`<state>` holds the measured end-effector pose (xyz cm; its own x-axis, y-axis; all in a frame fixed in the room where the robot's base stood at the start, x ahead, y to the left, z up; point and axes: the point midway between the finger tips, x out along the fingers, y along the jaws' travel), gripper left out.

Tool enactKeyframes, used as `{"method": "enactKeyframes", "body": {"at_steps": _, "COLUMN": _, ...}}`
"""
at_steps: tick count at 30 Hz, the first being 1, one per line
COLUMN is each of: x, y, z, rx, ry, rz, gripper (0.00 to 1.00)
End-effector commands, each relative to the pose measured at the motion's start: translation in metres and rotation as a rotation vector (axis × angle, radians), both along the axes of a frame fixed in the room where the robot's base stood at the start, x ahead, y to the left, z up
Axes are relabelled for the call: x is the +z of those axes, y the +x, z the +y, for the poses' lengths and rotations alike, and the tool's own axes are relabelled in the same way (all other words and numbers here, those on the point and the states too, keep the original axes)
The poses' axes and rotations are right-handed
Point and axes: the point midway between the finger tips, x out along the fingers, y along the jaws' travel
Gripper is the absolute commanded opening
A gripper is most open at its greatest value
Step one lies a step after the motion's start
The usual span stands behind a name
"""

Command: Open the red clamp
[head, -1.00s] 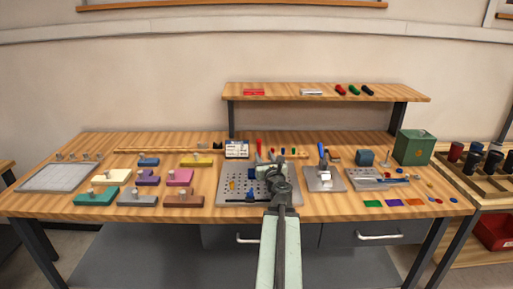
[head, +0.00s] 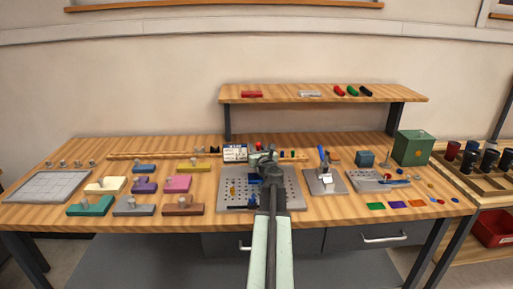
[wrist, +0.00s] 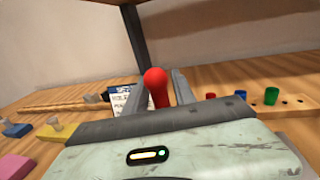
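The red clamp's handle (wrist: 156,84), with a rounded top, stands upright between my two gripper fingers in the wrist view. My gripper (wrist: 157,98) looks open, with a small gap showing on each side of the handle. In the head view my gripper (head: 263,157) is over the back of the grey perforated plate (head: 290,180). The handle's red tip (head: 258,146) shows just behind it there. The lower part of the clamp is hidden by my gripper and arm.
A white printed card (head: 235,152) stands left of the clamp. A fixture with a blue handle (head: 322,157) stands to the right. Several coloured blocks lie on the left of the table. A shelf (head: 320,94) runs above and behind.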

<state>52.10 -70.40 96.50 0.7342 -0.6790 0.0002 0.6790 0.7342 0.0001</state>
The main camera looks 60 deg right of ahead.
Motion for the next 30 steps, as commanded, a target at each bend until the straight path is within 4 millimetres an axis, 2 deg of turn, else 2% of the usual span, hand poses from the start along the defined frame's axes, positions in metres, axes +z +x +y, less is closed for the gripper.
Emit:
{"method": "enactKeyframes", "body": {"at_steps": 1, "x": 0.0000, "y": -0.0006, "z": -0.0003, "rx": -0.001, "ry": 0.000, "rz": 0.000, "gripper": 0.14}}
{"method": "enactKeyframes", "body": {"at_steps": 3, "x": 0.0000, "y": -0.0009, "z": -0.0005, "rx": -0.001, "ry": 0.000, "rz": 0.000, "gripper": 0.00}}
{"method": "enactKeyframes", "body": {"at_steps": 30, "x": -0.0002, "y": -0.0025, "z": -0.0014, "rx": -0.003, "ry": -0.001, "rz": 0.001, "gripper": 0.00}}
